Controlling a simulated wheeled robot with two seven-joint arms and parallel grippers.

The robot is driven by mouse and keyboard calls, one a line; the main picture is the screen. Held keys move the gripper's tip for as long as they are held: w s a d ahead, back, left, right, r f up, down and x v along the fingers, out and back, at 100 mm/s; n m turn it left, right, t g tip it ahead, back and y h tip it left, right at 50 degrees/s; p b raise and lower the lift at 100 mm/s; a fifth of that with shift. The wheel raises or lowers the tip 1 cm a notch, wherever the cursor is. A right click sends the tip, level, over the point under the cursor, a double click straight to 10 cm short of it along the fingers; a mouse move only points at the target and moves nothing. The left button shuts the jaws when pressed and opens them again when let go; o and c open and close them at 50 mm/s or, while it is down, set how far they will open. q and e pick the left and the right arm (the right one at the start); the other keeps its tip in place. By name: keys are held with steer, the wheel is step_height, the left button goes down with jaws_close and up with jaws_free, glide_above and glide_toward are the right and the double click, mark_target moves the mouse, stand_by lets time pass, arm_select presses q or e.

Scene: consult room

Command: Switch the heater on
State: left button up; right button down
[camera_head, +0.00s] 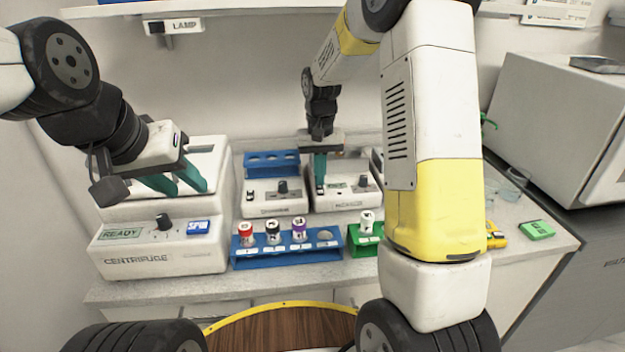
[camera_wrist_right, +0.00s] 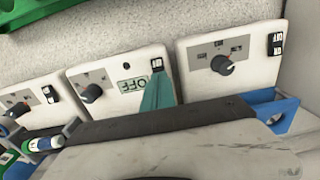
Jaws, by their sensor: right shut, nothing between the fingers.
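Three white devices with knobs and rocker switches show in the right wrist view; their labels are too small to tell which is the heater. The middle device (camera_head: 347,198) has a display reading OFF (camera_wrist_right: 134,85), a black knob (camera_wrist_right: 91,93) and a rocker switch (camera_wrist_right: 157,65). My right gripper (camera_head: 320,183) is shut and empty, pointing down at that switch. Its green fingertips (camera_wrist_right: 157,92) lie very close to the switch; contact cannot be told. My left gripper (camera_head: 180,184) is open and empty above the centrifuge (camera_head: 160,248).
Beside it stands another white device (camera_head: 274,203) with a blue rack (camera_head: 272,160) behind. A blue rack (camera_head: 285,254) with capped tubes and a green rack (camera_head: 357,246) stand in front. My right arm hides part of the bench. A lamp switch (camera_head: 173,26) hangs above.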

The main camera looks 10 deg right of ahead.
steer(key=shift+f, duration=0.5)
steer(key=shift+r, duration=3.55)
steer(key=s+d+r+t+y, duration=0.1)
steer(key=s+d+r+t, duration=0.15)
steer(key=s+r, duration=0.85)
steer(key=s+t+y, duration=0.1)
steer(key=s+t, duration=0.2)
steer(key=s, duration=1.1)
steer(key=shift+n+t, duration=0.3)
steer(key=shift+t, duration=0.05)
